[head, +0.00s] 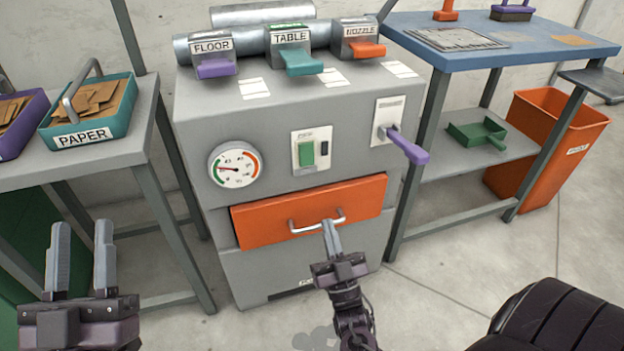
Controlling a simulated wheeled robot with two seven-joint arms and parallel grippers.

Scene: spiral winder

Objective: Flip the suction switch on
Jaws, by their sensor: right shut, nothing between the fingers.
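The grey suction machine (275,180) stands in the middle of the head view. A green rocker switch (307,153) sits on a pale plate on its front, with a small dark piece beside it; the plate's label is too small to read. A purple lever (408,147) sticks out from another plate to the right. My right gripper (330,226) is shut and empty, below the switch, its tips overlapping the drawer handle; I cannot tell whether they touch. My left gripper (80,228) is open and empty at the lower left, well away from the switch.
An orange drawer (265,222) with a metal handle is below the switch. A dial gauge (234,165) is left of it. FLOOR, TABLE and NOZZLE levers are on top. A table with a PAPER tray (120,105) is left; a blue-topped bench (560,42) and orange bin (545,150) are right.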

